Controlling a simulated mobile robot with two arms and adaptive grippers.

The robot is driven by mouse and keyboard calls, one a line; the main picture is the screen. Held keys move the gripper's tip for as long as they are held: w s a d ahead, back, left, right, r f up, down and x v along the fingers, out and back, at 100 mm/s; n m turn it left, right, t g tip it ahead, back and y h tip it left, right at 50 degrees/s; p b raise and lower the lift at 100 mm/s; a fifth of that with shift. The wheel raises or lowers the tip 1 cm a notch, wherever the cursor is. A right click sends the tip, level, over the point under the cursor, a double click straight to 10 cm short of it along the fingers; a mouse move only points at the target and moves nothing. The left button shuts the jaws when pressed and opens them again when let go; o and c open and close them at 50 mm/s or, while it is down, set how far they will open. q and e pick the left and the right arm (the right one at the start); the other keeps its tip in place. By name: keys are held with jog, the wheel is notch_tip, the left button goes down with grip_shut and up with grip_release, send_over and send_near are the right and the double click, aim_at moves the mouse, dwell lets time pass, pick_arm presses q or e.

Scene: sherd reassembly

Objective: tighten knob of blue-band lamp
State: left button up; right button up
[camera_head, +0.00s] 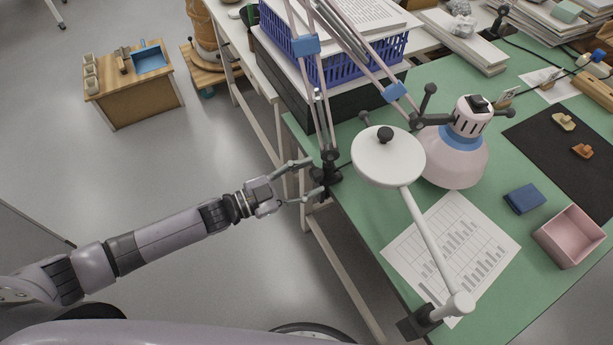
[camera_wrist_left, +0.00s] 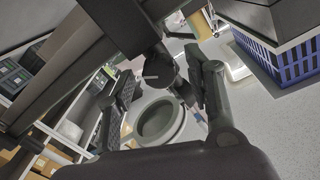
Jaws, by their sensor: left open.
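The blue-band lamp has a pale pink shade (camera_head: 452,160) with a blue band, hanging over the green table. Its thin double arms with blue joints (camera_head: 306,45) lead down to a dark clamp (camera_head: 329,172) on the table's left edge. My left gripper (camera_head: 317,176) is open at this clamp, one finger on the far side and one on the near side. In the left wrist view, a dark clamp part (camera_wrist_left: 163,68) shows between the spread fingers of my gripper (camera_wrist_left: 160,95). I cannot tell whether they touch it. My right gripper is out of view.
A white round-headed lamp (camera_head: 388,157) is clamped at the table's near edge, over a chart sheet (camera_head: 480,235). A blue basket (camera_head: 345,70) on a black box stands behind the clamp. A pink box (camera_head: 568,237) and blue block (camera_head: 524,198) lie right.

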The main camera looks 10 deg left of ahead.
pick_arm(q)
jog(key=v, duration=1.2)
jog(key=shift+w, duration=0.1)
